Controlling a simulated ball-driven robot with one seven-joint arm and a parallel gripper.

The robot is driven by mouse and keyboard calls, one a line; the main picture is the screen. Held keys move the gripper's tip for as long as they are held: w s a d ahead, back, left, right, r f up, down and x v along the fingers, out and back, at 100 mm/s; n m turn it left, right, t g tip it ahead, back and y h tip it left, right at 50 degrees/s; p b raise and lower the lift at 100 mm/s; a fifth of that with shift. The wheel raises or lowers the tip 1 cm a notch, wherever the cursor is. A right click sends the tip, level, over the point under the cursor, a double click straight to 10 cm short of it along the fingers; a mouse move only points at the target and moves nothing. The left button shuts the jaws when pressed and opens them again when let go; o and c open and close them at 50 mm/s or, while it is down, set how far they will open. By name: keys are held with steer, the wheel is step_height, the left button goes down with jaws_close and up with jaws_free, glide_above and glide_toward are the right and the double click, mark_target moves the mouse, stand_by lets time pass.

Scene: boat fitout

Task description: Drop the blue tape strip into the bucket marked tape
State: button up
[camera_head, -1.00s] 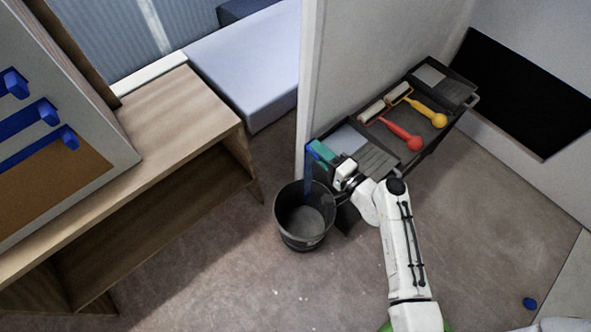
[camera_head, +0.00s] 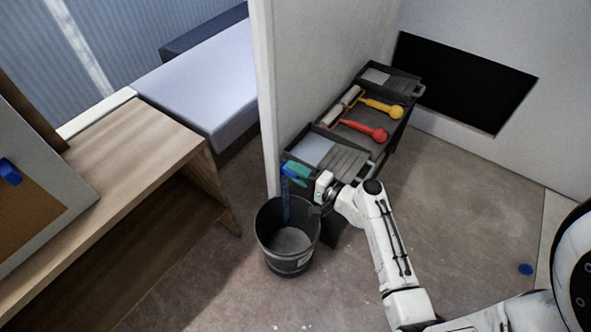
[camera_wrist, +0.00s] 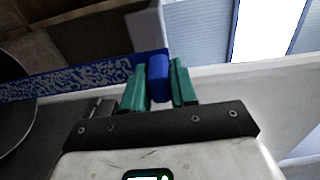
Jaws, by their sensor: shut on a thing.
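My gripper (camera_head: 296,172), with green fingers, is shut on the blue tape strip (camera_head: 285,203). The strip hangs down from the fingers, and its lower part shows against the opening of the dark bucket (camera_head: 285,262). The gripper is above the bucket's back rim. A small pale label is on the bucket's front, too small to read. In the wrist view, the blue end of the strip (camera_wrist: 159,86) is between the two fingers, and its patterned length runs off to the left. A dark curved edge, likely the bucket, shows at the left there.
A dark trolley (camera_head: 349,127) with trays, a red tool (camera_head: 372,133) and a yellow tool (camera_head: 384,108) stands behind my arm. A wooden bench (camera_head: 120,195) is at the left. A wall edge (camera_head: 266,110) rises just behind the bucket. A blue disc (camera_head: 525,269) lies on the floor.

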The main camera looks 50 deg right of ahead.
mark_target(287, 207)
step_height(287, 207, down, 23)
steer(key=b, duration=1.7)
steer(key=shift+d+f+b, duration=0.1)
steer(key=shift+b, duration=0.2)
steer(key=o, duration=1.1)
steer(key=shift+c, duration=0.2)
steer(key=shift+o, duration=0.2)
steer(key=o, duration=0.6)
steer(key=s, duration=0.7)
steer(key=shift+s+p, duration=0.25)
steer(key=shift+p, duration=0.15)
